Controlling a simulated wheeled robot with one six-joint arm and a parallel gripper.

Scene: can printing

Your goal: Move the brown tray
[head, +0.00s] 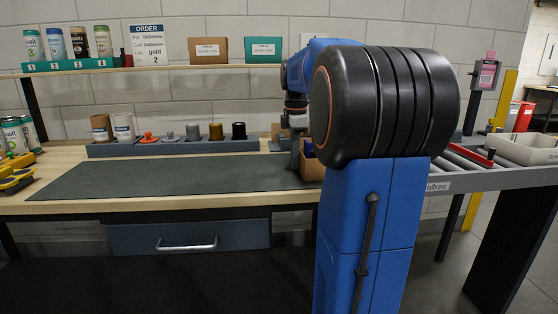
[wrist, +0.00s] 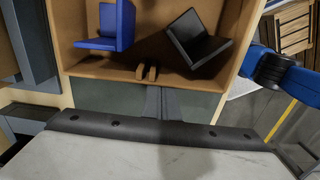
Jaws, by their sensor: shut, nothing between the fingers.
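The brown tray (wrist: 135,60) fills the upper part of the wrist view. It is open-topped and holds a blue bracket-like piece (wrist: 108,27) and a black one (wrist: 195,42). In the head view a corner of the tray (head: 312,172) shows on the bench, mostly hidden behind my arm. My gripper (wrist: 147,74) is shut and empty, with its small tan fingertips at the tray's near wall. I cannot tell whether they touch it. In the head view my gripper is at the tray's left side, partly hidden by my arm.
A grey mat (head: 150,176) lies clear on the bench. Behind it stands a blue-grey rack (head: 180,147) of cans and coloured pieces. A conveyor (head: 458,172) with a red bar is at right. A shelf above holds cans, an order sign (head: 148,45) and brown and teal boxes.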

